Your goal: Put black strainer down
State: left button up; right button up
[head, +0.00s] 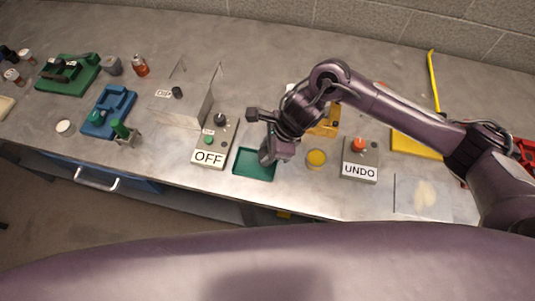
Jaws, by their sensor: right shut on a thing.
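My right gripper (266,140) comes in from the right and hangs over the green tray (243,168) near the counter's front edge. It is shut on a small dark thing, taken as the black strainer; its outline blends with the dark fingers and is hard to make out. I cannot tell whether it touches the tray. My left gripper is not in view.
Left of the tray stands a control box labelled OFF (208,157); right of it are a yellow round piece (316,158) and an UNDO box (360,172). A clear panelled stand (187,105), a blue fixture (107,110) and a green fixture (68,75) stand further left.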

notch_tip(320, 180, down, 4)
jog(key=shift+r+p, duration=0.2)
jog(key=shift+p, duration=0.2)
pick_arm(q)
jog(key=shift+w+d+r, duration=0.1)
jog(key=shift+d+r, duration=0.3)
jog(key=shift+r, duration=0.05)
pick_arm(e)
jog(key=shift+f, duration=0.15)
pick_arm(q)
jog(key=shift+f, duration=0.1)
pick_arm(e)
jog(key=shift+f, duration=0.1)
jog(key=shift+f+b, duration=0.1)
jog(key=shift+b, duration=0.2)
jog(key=o, duration=1.1)
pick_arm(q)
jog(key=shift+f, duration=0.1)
